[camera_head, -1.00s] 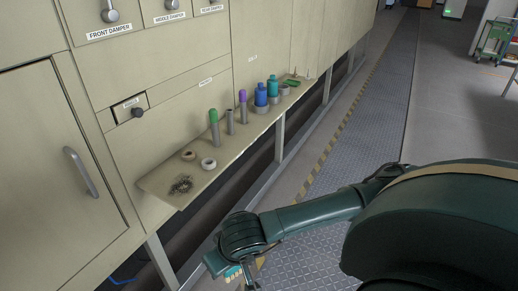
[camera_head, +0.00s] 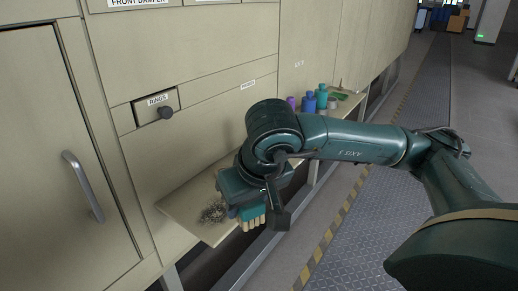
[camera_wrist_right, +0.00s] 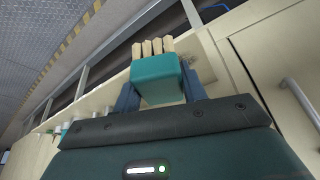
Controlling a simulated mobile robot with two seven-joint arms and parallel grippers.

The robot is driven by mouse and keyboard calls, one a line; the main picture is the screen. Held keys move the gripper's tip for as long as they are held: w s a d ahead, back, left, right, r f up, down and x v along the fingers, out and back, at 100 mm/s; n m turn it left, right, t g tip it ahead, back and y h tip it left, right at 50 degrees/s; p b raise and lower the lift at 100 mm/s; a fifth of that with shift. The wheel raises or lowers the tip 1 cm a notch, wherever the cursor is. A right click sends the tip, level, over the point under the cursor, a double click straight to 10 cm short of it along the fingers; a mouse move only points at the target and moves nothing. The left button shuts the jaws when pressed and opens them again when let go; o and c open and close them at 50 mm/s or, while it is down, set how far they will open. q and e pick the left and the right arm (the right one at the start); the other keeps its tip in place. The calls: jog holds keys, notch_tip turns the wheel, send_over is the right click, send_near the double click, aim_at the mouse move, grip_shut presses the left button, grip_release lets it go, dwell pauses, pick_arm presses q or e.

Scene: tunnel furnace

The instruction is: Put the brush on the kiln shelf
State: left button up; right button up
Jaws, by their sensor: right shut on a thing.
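The kiln shelf (camera_head: 185,209) is a narrow beige ledge along the kiln wall. My right gripper (camera_head: 242,208) is over the front edge of the shelf's near end. In the right wrist view the gripper (camera_wrist_right: 160,88) is shut on the brush, with one blue finger on each side. The brush (camera_wrist_right: 158,78) has a teal block and several pale, wood-coloured tufts; its tufts also show in the head view (camera_head: 252,218). I cannot tell whether the brush touches the shelf. My arm hides the shelf's middle. My left gripper is not in view.
A dark wiry tangle (camera_head: 213,214) lies on the shelf's near end, close to my gripper. Blue (camera_head: 309,102) and teal (camera_head: 322,96) bottles stand farther along.

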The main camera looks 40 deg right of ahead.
jog(key=shift+r, duration=0.1)
jog(key=shift+w+a, duration=0.1)
jog(key=shift+w, duration=0.2)
jog(key=w+a+p, duration=0.1)
jog(key=w+a, duration=0.1)
jog(key=w, duration=0.4)
jog(key=w+a+f+p, duration=0.1)
jog(key=w+a, duration=0.1)
jog(key=w, duration=0.4)
jog(key=w+a+f+p, duration=0.1)
jog(key=w+a, duration=0.1)
jog(key=w, duration=0.3)
jog(key=shift+w+a+f+p, duration=0.1)
jog(key=shift+w+a+p, duration=0.2)
jog(key=shift+w, duration=0.1)
jog(key=shift+d+f, duration=0.1)
jog(key=shift+f, duration=0.55)
notch_tip(320, 180, down, 3)
jog(key=shift+w+f+p, duration=0.1)
jog(key=shift+p, duration=0.3)
jog(key=shift+w+f, duration=0.1)
jog(key=shift+f, duration=0.05)
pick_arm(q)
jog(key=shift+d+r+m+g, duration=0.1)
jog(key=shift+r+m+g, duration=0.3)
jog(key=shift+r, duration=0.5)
